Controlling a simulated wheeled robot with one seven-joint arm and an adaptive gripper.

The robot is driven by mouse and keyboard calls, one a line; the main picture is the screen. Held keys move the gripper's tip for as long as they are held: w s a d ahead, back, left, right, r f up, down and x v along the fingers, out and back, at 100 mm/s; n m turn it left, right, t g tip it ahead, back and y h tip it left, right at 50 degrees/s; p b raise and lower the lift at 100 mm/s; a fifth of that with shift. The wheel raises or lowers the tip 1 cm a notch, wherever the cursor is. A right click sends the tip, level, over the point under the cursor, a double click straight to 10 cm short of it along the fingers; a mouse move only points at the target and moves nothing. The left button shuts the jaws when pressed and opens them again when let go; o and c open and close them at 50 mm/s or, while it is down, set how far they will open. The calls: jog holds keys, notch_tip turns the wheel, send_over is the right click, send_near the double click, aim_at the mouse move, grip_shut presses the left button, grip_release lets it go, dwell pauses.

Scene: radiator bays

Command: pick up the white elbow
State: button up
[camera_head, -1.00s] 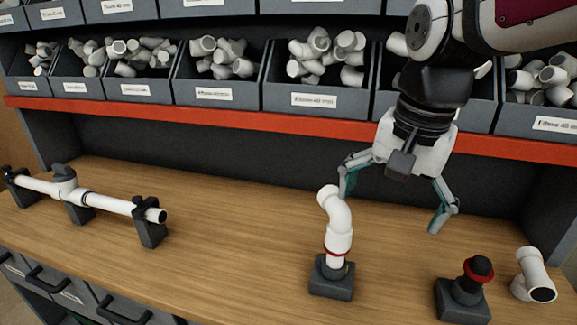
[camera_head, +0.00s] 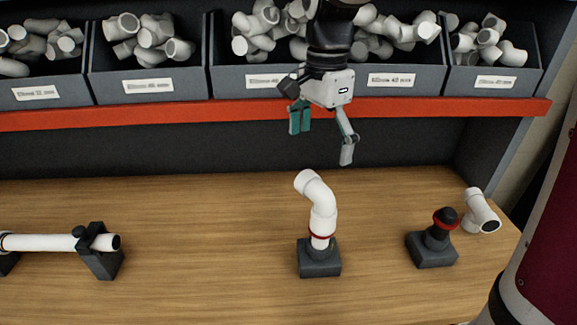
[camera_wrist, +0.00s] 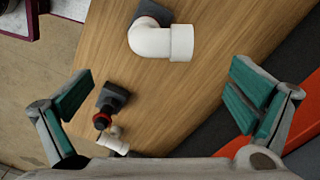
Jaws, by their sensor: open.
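A white elbow (camera_head: 317,197) sits upright on a dark block stand (camera_head: 319,260), with a red ring at its lower end. It also shows in the wrist view (camera_wrist: 163,42), top centre, beyond the fingertips. A second white fitting (camera_head: 482,211) lies loose on the bench at the right; I cannot tell its exact shape. It appears small in the wrist view (camera_wrist: 114,143). My gripper (camera_head: 325,138) is open and empty, above and apparently behind the stand-mounted elbow, not touching it. Its two teal-padded fingers are spread wide in the wrist view (camera_wrist: 160,78).
A black post with a red ring (camera_head: 438,238) stands between the two fittings. A white pipe (camera_head: 45,242) rests in dark holders at the left. Bins (camera_head: 147,85) of white fittings line the shelf above a red edge (camera_head: 190,112). The bench (camera_head: 200,220) between pipe and stand is clear.

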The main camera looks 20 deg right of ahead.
aim_at(317, 195)
notch_tip(317, 195, down, 13)
jog(key=shift+d+f+p, duration=0.1)
jog(key=shift+p, duration=0.3)
